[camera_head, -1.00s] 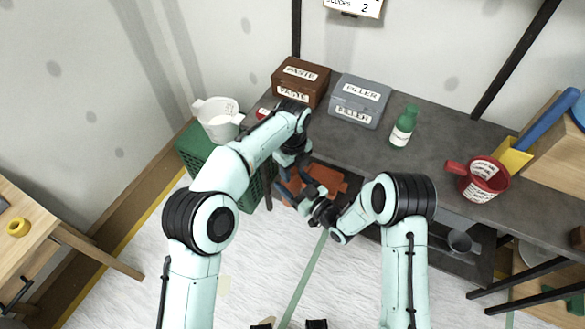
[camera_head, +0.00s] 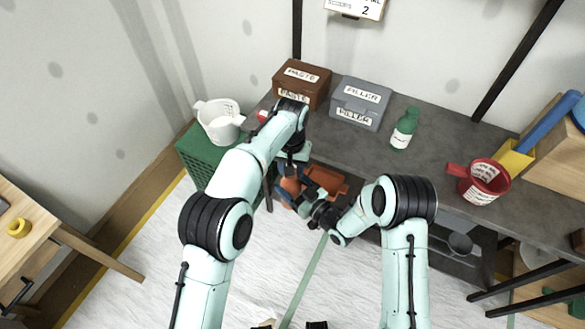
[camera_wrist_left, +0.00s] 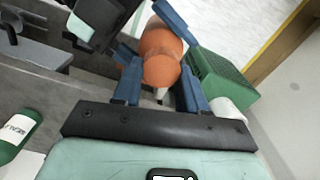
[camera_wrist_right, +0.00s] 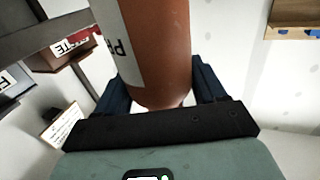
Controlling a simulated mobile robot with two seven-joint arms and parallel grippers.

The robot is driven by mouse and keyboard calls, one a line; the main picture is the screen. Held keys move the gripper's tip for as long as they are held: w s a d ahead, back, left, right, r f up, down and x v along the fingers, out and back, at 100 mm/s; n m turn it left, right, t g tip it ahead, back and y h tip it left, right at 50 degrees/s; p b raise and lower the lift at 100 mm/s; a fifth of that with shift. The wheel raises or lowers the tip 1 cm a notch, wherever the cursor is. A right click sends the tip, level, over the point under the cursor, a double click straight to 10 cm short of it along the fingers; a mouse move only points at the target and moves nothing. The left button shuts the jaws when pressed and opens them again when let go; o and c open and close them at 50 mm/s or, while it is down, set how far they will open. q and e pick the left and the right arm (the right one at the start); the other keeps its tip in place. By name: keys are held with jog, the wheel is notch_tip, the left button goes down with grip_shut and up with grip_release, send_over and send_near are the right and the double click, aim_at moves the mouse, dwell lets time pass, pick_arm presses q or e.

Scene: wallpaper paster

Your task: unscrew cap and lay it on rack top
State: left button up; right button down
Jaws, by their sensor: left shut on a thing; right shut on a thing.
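My right gripper (camera_head: 303,193) is shut on a brown bottle (camera_wrist_right: 160,45) with a white label, in front of the rack. The bottle shows only in part in the head view (camera_head: 290,186). My left gripper (camera_head: 291,172) is just above it, shut on the orange-brown cap (camera_wrist_left: 162,71). In the left wrist view the cap overlaps the bottle body (camera_wrist_left: 160,42), so I cannot tell whether they still touch. The rack top (camera_head: 440,140) is a dark grey surface with bare room in its middle.
On the rack top stand a brown paste box (camera_head: 301,80), a grey filler box (camera_head: 358,102), a green bottle (camera_head: 404,130) and a red cup (camera_head: 484,181). A green crate (camera_head: 195,150) bears a white jug (camera_head: 218,120). An orange tray (camera_head: 328,180) lies below the rack's front edge.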

pick_arm(q)
jog(key=n, duration=0.4)
jog(key=shift+w+r+n, duration=0.15)
jog(key=shift+n, duration=0.25)
jog(key=n, duration=0.6)
jog(key=shift+a, duration=0.1)
jog(key=shift+r, duration=0.15)
jog(key=shift+r, duration=0.75)
jog(key=shift+s+a+r, duration=0.1)
jog(key=shift+s+r, duration=0.1)
